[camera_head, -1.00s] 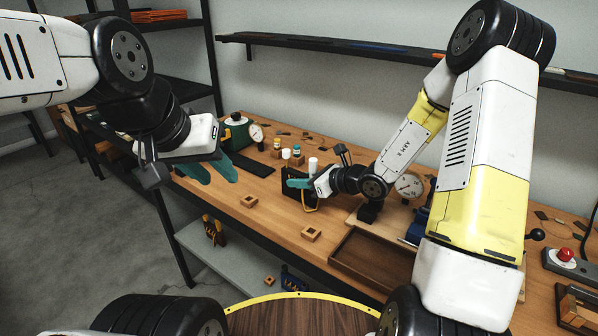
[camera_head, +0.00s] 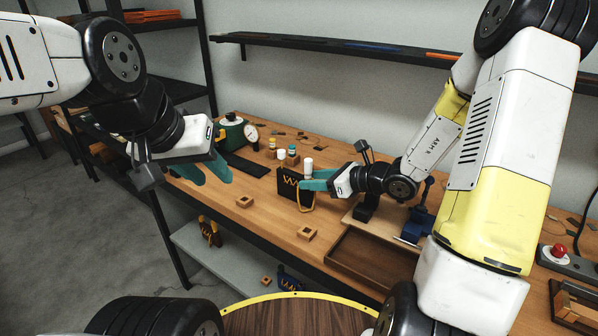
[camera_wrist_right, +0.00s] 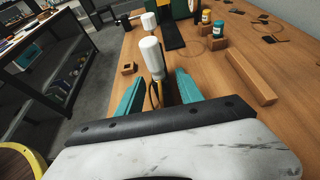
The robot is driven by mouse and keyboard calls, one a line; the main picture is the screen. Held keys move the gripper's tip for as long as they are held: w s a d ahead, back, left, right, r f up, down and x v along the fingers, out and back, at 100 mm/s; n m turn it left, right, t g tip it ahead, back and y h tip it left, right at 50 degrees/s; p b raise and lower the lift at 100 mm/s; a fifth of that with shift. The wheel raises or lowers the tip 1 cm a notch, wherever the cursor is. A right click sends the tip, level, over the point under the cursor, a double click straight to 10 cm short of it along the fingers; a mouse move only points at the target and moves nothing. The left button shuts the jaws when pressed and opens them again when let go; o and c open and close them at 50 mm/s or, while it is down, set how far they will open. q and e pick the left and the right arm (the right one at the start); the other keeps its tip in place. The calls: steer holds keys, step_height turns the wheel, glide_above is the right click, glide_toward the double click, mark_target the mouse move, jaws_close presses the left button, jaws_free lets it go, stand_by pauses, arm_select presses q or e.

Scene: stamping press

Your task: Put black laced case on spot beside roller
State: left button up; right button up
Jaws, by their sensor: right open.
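The black laced case (camera_head: 288,184), with orange zigzag lacing and a tan loop at its right side, stands upright on the wooden bench. My right gripper (camera_head: 314,183) is just right of it, its teal fingers close to the case's right edge. In the right wrist view the gripper (camera_wrist_right: 158,92) has its fingers apart, with a thin dark edge and loop between them. A white cylinder (camera_wrist_right: 151,55), possibly the roller, stands just beyond the fingers. My left gripper (camera_head: 203,170) hangs empty and open over the bench's left end.
Small wooden blocks with square holes (camera_head: 307,233) lie along the front edge. A green dial device (camera_head: 232,132) and small bottles stand behind. A brown tray (camera_head: 365,258) and blue clamp are at right.

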steer(key=s+a+r+n+g+h, duration=0.1)
steer(key=s+r+n+g, duration=0.4)
steer(key=s+r+n, duration=0.7)
steer(key=s+d+r+n+t+h, duration=0.3)
steer(key=s+d+r+n+h, duration=0.2)
steer(key=s+d+n, duration=0.5)
steer(key=n+h, duration=0.2)
steer(key=n, duration=0.1)
steer(key=shift+s+r+n+h, duration=0.2)
steer(key=shift+s+n+h, duration=0.1)
steer(key=shift+s+n, duration=0.1)
